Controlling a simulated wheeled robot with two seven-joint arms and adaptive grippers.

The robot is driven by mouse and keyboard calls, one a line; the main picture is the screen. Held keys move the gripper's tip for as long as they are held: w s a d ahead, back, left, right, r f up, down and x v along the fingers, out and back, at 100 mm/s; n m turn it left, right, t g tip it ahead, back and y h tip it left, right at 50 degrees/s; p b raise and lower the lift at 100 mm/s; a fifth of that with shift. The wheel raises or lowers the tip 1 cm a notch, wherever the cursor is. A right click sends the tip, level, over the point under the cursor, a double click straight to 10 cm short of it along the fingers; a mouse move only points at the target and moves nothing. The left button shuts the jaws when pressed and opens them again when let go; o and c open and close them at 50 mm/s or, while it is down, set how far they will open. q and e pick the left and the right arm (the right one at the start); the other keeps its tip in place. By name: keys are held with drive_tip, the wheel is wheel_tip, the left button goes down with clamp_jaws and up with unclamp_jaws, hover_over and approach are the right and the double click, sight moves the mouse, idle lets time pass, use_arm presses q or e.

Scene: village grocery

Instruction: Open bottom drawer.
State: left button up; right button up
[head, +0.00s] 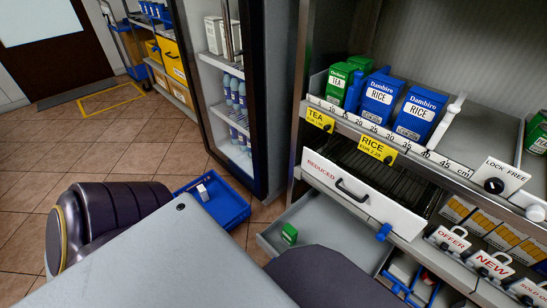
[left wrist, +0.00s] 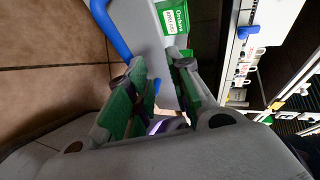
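The bottom drawer (head: 338,232) is a grey tray low in the shelf unit in the head view. It stands pulled out, with a small green carton (head: 289,233) inside; its front is hidden behind my own parts. Above it is a white "REDUCED" drawer front (head: 325,176) with a dark handle (head: 351,190). In the left wrist view my left gripper (left wrist: 158,68) has its green-padded fingers apart, with a grey panel (left wrist: 150,35) showing between and beyond them. I cannot tell if they touch it. A green carton (left wrist: 173,16) lies just beyond. My right gripper is not in view.
A blue basket (head: 218,205) with a small box in it is on the tiled floor, left of the unit. A glass-door fridge (head: 255,90) stands behind it. TEA and RICE boxes (head: 380,98) fill the upper shelf. Free floor (head: 100,150) lies at the left.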

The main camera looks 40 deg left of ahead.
use_arm(q)
drive_tip(key=f+p+v, duration=0.1)
drive_tip(key=p+v, duration=0.1)
drive_tip(key=v, duration=0.8)
drive_tip(key=shift+s+f, duration=0.25)
drive_tip(key=shift+s, duration=0.2)
idle(1.1)
drive_tip(key=shift+a, duration=0.1)
drive_tip(key=shift+p, duration=0.4)
